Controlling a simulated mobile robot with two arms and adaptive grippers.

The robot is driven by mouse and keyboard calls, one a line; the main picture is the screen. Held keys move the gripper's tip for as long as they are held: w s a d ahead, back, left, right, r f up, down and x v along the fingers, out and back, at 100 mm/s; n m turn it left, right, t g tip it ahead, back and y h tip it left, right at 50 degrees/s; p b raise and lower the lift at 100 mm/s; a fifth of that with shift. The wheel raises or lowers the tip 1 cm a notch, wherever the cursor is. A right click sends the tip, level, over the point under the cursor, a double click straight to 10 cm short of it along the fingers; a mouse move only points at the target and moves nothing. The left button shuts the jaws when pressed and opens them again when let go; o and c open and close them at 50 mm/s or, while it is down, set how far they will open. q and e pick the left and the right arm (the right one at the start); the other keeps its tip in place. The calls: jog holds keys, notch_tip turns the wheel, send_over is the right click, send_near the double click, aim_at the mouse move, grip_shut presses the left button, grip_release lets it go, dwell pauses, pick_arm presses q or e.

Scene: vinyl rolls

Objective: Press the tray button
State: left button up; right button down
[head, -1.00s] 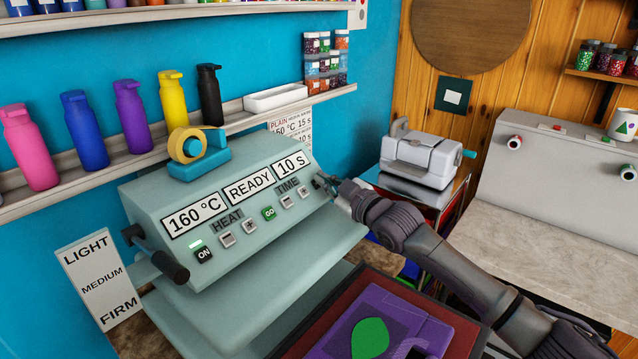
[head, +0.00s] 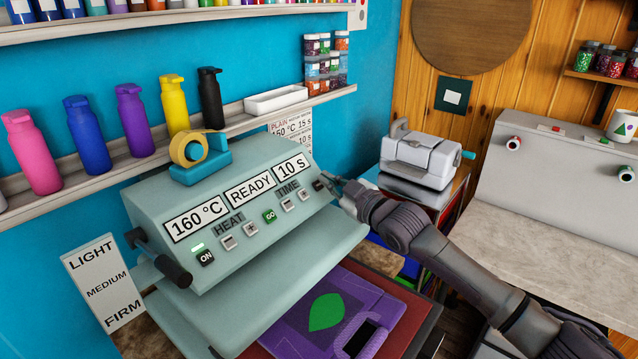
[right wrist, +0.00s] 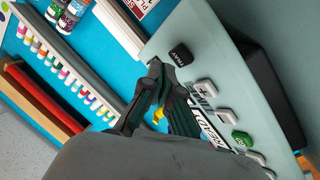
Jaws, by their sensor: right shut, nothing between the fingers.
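The black tray button (head: 319,185) is at the right end of the heat press panel (head: 262,262). In the right wrist view the tray button (right wrist: 181,54) shows its label, just beyond my fingertips. My right gripper (head: 338,186) is shut and empty, just right of the button with a small gap. It also shows in the right wrist view (right wrist: 163,82). The red-topped tray (head: 405,300) lies low at the press's front, partly under it. A purple bag with a green leaf (head: 326,312) lies on it. My left gripper is out of view.
A tape dispenser (head: 203,160) stands on the press. The press's dark handle (head: 172,268) sticks out at its left. A white machine (head: 423,158) stands beyond my right arm. A firmness card (head: 103,285) stands left of the press.

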jog(key=s+d+r+p, duration=0.1)
jog(key=p, duration=0.1)
jog(key=s+d+r+p, duration=0.1)
jog(key=d+r+p, duration=0.1)
jog(key=shift+r, duration=0.3)
dwell(2.5)
